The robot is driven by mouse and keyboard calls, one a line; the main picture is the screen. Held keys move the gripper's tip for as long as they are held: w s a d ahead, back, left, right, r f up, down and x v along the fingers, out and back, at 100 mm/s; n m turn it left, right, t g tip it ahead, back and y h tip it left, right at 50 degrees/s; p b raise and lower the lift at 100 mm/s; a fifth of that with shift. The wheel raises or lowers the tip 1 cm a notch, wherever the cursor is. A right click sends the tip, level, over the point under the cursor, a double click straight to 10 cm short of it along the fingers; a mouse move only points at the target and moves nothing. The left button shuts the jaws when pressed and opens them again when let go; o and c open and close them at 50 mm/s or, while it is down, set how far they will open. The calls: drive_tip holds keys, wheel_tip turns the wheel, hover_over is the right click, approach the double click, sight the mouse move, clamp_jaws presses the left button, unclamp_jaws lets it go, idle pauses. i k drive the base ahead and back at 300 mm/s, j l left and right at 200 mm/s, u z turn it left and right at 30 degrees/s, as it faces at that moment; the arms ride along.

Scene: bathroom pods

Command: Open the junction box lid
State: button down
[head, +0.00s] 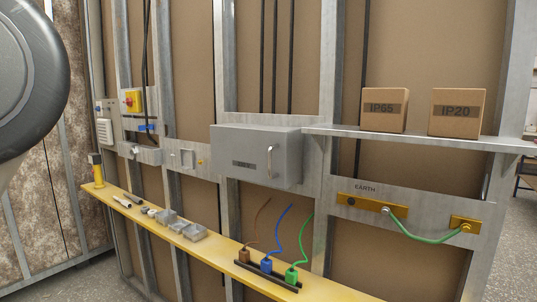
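The junction box (228,152) is a grey box mounted on the stud wall in the middle of the head view. Its lid (258,156) faces outward and looks closed, with a dark label low on it. A pale vertical handle (269,162) sits near the lid's right edge. A large dark rounded part of my own arm fills the upper left corner of the view. My gripper is not in view, so its state and its distance from the handle do not show.
A yellow ledge (215,240) runs below the box, holding small grey trays (188,230) and brown, blue and green connectors (266,266) with wires. A shelf (420,139) at right carries two cardboard boxes (384,109). An earth bar (362,203) with a green cable sits below it.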

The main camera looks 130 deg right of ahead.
sight(249, 153)
drive_tip(key=z, duration=4.5)
drive_tip(key=k+l+z, duration=0.15)
drive_tip(key=l+z, duration=0.15)
drive_tip(key=k+l+z, duration=0.1)
drive_tip(key=l+z, duration=0.55)
drive_tip(key=k+l, duration=0.05)
drive_tip(key=l, duration=0.1)
